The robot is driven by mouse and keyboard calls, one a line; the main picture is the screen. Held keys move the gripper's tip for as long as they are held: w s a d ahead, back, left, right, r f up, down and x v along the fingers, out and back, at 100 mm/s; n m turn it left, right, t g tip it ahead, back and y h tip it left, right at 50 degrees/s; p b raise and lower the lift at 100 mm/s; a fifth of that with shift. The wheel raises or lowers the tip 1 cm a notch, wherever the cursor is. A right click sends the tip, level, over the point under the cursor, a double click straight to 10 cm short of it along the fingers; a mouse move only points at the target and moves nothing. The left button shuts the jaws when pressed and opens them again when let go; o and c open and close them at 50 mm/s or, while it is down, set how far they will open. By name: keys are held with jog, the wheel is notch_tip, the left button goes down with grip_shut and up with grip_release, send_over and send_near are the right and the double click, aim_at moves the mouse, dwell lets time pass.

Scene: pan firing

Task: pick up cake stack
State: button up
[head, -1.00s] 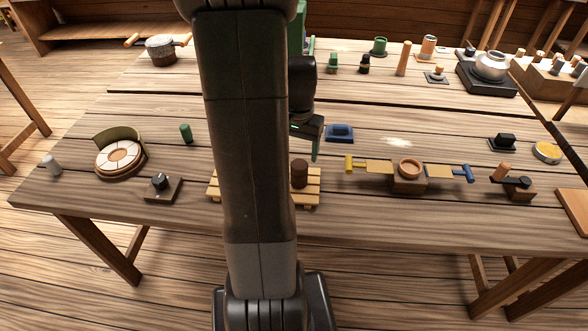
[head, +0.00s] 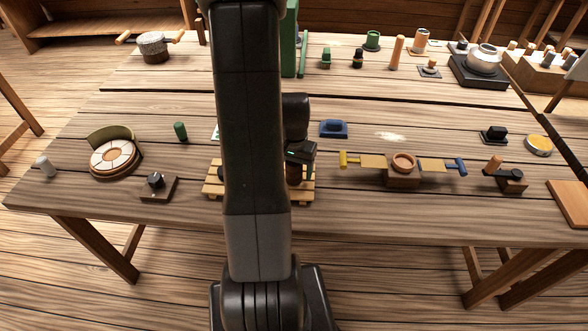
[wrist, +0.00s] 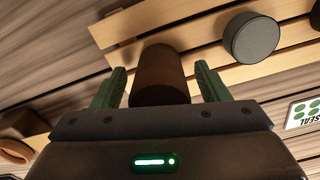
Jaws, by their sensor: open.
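A dark brown cylinder, which I take to be the cake stack (wrist: 160,72), stands on a pale slatted pallet (wrist: 205,62). In the wrist view it sits between the two green fingers of my gripper (wrist: 158,88). The fingers are apart, with a gap on each side of it. In the head view my gripper (head: 300,153) is low over the pallet's right part (head: 304,193) and hides most of the brown cylinder (head: 292,176). My arm hides the pallet's middle.
A grey-topped round piece (wrist: 252,38) stands on the pallet beside the cylinder. A card marked SEAL (wrist: 304,112) lies near the pallet. A blue block (head: 333,128) is behind right, and a small stand with a bowl (head: 403,164) is to the right.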

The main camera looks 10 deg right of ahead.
jog(key=c, duration=1.2)
jog(key=shift+o, duration=0.2)
